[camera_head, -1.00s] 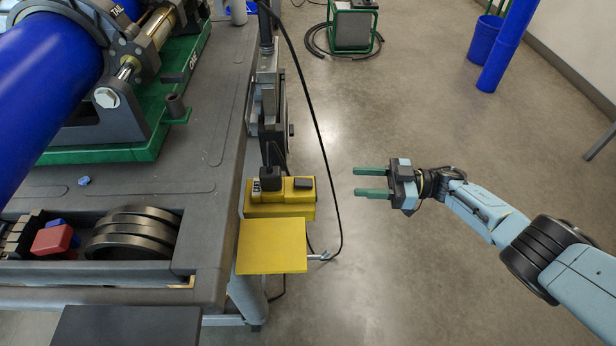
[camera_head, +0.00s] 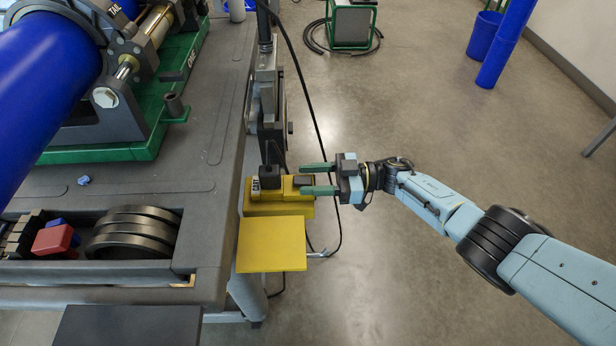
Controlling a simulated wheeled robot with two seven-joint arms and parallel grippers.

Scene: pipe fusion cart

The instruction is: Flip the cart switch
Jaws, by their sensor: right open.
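The cart (camera_head: 205,225) fills the left of the view. On its right side is a yellow box (camera_head: 258,209) with a black block (camera_head: 270,178) on its left part. A small dark piece, seemingly the switch (camera_head: 302,180), sits on the right part of the yellow box. My right gripper (camera_head: 302,179) is open, with its two green fingers pointing left. In the picture the fingertips lie at the dark piece, one on its far side and one on its near side. I cannot tell whether they touch it. My left gripper is not in view.
A yellow flap (camera_head: 272,245) with a metal handle is in front of the box. A black cable (camera_head: 312,95) hangs close behind my right gripper. Black rings (camera_head: 133,235) and a red block (camera_head: 53,240) lie in the cart's tray.

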